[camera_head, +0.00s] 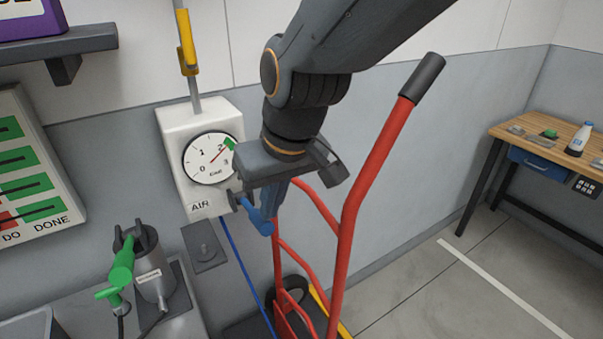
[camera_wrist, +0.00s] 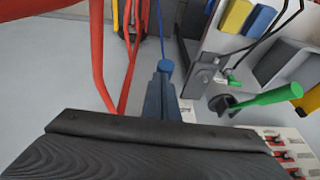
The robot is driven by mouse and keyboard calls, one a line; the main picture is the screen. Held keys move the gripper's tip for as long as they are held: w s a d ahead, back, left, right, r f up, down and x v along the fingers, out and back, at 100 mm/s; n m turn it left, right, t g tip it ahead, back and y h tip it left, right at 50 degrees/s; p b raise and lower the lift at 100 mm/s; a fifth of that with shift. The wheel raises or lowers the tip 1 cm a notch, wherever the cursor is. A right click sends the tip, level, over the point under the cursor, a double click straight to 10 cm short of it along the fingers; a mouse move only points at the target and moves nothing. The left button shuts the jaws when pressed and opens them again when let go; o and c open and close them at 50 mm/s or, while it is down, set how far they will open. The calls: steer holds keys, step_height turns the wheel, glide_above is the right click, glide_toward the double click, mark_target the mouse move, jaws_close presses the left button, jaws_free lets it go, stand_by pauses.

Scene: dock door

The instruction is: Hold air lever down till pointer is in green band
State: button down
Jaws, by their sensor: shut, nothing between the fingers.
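The white air box (camera_head: 185,190) hangs on the wall with a round gauge (camera_head: 206,168). Its thin pointer aims up and right, and its tip appears to reach the small green band (camera_head: 230,144) between 2 and 3. The blue air lever (camera_head: 262,222) sticks out from the box's lower right side and slopes down. My gripper (camera_head: 270,206) is shut and empty, with its fingers just above the lever and seemingly touching it. In the wrist view my shut fingers (camera_wrist: 160,92) point at the lever's round blue end (camera_wrist: 166,66). The exact contact is hidden.
A red hand truck (camera_head: 345,220) stands close to the right of my gripper. A grey canister with a green handle (camera_head: 122,262) is at lower left. A status board (camera_head: 35,165) hangs at left. A wooden workbench (camera_head: 545,140) stands far right, with open floor before it.

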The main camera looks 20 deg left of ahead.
steer(key=d+b+v, duration=0.1)
steer(key=v, duration=1)
steer(key=shift+s, duration=0.35)
steer(key=shift+d+f, duration=0.1)
